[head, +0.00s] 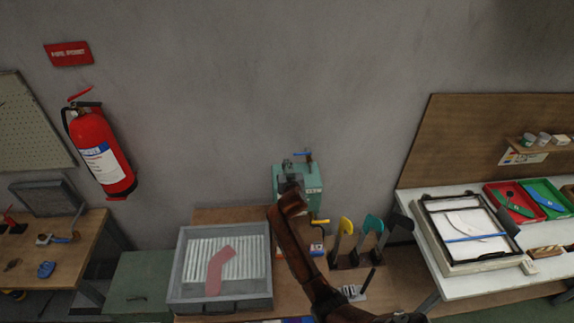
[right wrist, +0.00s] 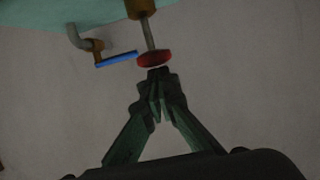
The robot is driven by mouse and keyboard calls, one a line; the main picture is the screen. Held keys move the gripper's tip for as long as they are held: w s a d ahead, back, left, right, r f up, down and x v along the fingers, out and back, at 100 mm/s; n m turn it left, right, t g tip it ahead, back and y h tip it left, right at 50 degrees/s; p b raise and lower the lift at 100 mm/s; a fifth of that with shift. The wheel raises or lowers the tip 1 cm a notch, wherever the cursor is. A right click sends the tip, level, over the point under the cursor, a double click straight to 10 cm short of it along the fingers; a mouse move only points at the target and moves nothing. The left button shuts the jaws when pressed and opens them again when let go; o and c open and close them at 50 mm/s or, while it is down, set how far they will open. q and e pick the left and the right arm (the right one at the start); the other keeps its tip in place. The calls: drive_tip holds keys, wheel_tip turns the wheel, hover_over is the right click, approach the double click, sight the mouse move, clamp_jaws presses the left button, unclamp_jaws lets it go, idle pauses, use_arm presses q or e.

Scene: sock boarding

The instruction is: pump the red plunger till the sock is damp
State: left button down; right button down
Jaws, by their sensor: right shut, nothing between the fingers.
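The pink sock (head: 219,268) lies flat in a grey tray with a white ribbed floor (head: 187,290), left of my right arm. A teal machine (head: 312,178) stands at the back against the wall. My right gripper (head: 289,165) is in front of it and hides part of it. In the right wrist view, the red plunger knob (right wrist: 154,59) sits on a metal rod below a brass collar. The shut, empty fingertips of my right gripper (right wrist: 158,74) are right at the knob; whether they touch cannot be told. My left gripper is not in view.
A blue-handled crank (right wrist: 115,59) is beside the plunger. Yellow, teal and dark foot-shaped boards (head: 372,225) stand right of my arm. A white table (head: 440,273) with a framed screen and red and green trays is at right. A fire extinguisher (head: 101,150) hangs at left.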

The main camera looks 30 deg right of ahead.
wheel_tip(320, 180, down, 4)
drive_tip(key=b, duration=0.3)
drive_tip(key=shift+r, duration=0.1)
drive_tip(key=shift+s, duration=0.1)
drive_tip(key=shift+r, duration=0.1)
drive_tip(key=shift+r+p, duration=0.35)
drive_tip(key=shift+p, duration=0.05)
drive_tip(key=s+a+r, duration=0.4)
drive_tip(key=s+r, duration=0.2)
drive_tip(key=s, duration=0.2)
drive_tip(key=shift+s, duration=0.4)
idle(0.3)
